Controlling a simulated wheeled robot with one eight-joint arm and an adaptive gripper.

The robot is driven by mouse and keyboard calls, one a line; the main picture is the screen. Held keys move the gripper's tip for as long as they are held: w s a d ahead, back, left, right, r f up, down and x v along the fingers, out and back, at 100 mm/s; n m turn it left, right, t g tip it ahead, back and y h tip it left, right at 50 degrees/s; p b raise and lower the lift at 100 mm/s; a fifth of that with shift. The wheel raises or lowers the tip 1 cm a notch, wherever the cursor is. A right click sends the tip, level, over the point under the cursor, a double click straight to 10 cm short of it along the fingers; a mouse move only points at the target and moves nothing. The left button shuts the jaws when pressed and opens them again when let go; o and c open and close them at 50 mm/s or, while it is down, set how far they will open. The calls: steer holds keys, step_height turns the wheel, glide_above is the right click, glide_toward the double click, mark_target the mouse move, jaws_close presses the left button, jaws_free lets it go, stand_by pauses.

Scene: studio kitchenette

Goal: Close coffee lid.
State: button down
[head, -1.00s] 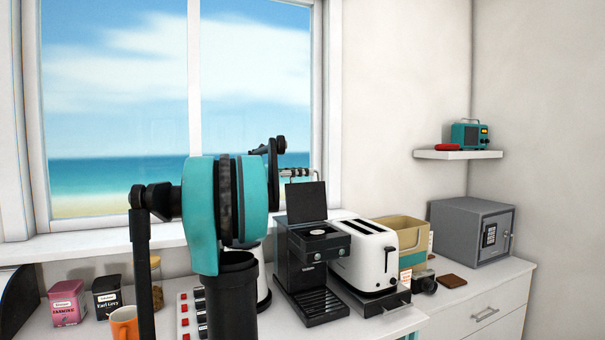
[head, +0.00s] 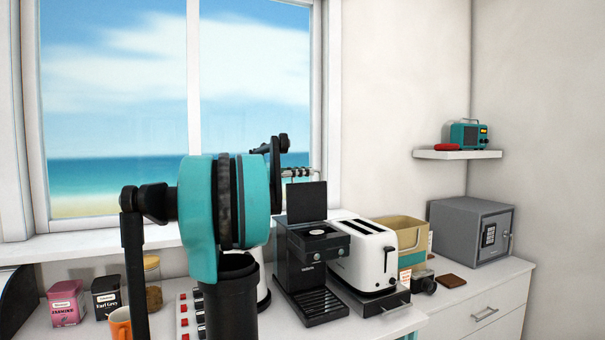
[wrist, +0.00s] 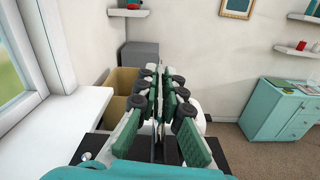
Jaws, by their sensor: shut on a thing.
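The coffee machine (head: 316,262) is a black box with a drip tray, standing on the counter right of my teal arm. Its black, flat coffee lid (head: 306,203) stands upright and open at the back of its top. In the head view my gripper (head: 299,173) is at the lid's upper edge, partly hidden behind it and my arm. In the wrist view my gripper (wrist: 160,80) has its green and white fingers nearly together. They appear closed on the thin lid, but the contact itself is mostly hidden.
A white toaster (head: 362,260) stands close against the coffee machine's right side. Beyond it are a tan box (head: 398,230) and a grey safe (head: 470,232). Tea tins (head: 66,302) and an orange mug (head: 121,322) stand at the left. The window is behind.

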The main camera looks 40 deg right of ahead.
steer(key=s+a+f+m, duration=0.35)
steer(key=s+m, duration=0.25)
steer(key=s, duration=0.2)
steer(key=s+a+f+m, duration=0.2)
steer(key=s+f+m, duration=0.3)
steer(key=s+m, duration=0.25)
step_height(320, 180, down, 9)
steer(key=s+m, duration=0.2)
steer(key=m, duration=0.3)
steer(key=shift+s+r, duration=0.15)
steer(key=shift+a, duration=0.15)
steer(key=c, duration=1.6)
jaws_free()
steer(key=shift+c, duration=0.2)
steer(key=v, duration=1.2)
